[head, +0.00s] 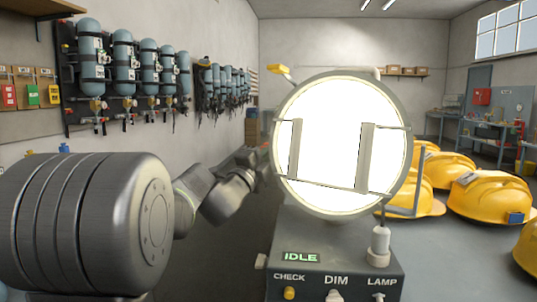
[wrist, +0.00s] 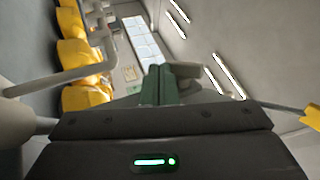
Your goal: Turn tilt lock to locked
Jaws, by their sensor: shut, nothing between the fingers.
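A large round lamp (head: 335,150) with a glowing white face stands on a grey control box (head: 330,250). A yellow-tipped lever (head: 279,73) sticks out at its upper left rim; it may be the tilt lock, but no label shows there. A yellow piece, likely the same lever, shows at the right edge of the wrist view (wrist: 311,117), apart from the fingers. My arm reaches to the lamp's left rim, and the fingers are hidden behind the lamp in the head view. In the wrist view my gripper (wrist: 158,85) has its green fingers together, with nothing between them.
Yellow helmets (head: 490,185) crowd the bench to the right. Air cylinders (head: 123,60) hang on the left wall. A grey bar (wrist: 60,80) crosses the wrist view's left.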

